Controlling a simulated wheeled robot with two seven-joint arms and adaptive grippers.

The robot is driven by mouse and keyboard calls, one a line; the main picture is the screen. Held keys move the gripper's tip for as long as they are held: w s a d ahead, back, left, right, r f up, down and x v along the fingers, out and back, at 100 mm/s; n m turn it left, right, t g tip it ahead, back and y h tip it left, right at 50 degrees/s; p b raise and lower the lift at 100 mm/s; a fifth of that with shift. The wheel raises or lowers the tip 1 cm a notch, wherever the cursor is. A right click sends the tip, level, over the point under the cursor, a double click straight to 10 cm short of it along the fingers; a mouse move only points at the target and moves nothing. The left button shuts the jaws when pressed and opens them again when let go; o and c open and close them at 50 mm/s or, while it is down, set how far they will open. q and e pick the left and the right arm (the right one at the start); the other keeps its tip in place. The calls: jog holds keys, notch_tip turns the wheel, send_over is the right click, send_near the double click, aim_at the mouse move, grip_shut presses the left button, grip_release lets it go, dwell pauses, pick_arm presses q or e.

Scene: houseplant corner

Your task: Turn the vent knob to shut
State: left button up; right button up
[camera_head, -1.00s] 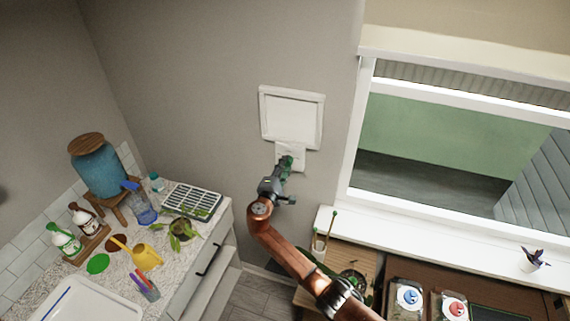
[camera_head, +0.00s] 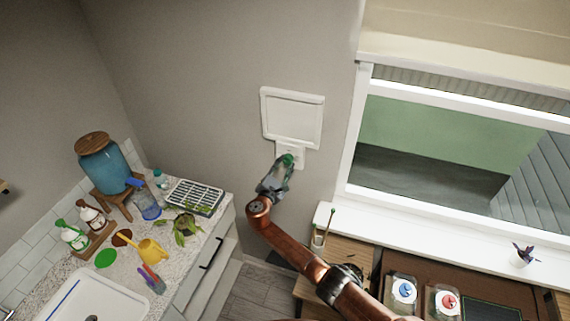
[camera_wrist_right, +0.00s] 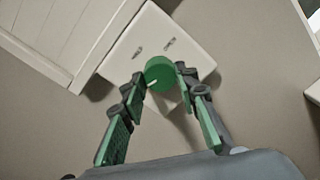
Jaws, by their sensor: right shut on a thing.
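The green vent knob (camera_wrist_right: 160,72) sits on a white wall plate (camera_wrist_right: 125,45) that carries two small dark marks. A pale pointer line shows on the knob's lower left side in the right wrist view. In the head view the plate (camera_head: 297,157) is just below the white square vent panel (camera_head: 292,118). My right gripper (camera_wrist_right: 162,84) has its green-padded fingers on either side of the knob, shut on it. In the head view the right gripper (camera_head: 286,165) covers much of the knob. My left gripper is not in view.
A counter at the left holds a blue water dispenser (camera_head: 103,162), a yellow watering can (camera_head: 151,250), a seed tray (camera_head: 195,196) and bottles. A window with a white sill (camera_head: 440,245) is at the right. A wooden table with jars stands below it.

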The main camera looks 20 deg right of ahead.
jog(key=shift+r, duration=0.1)
dwell(0.4)
jog(key=o, duration=1.1)
jog(key=shift+o, duration=0.2)
jog(key=v, duration=1.2)
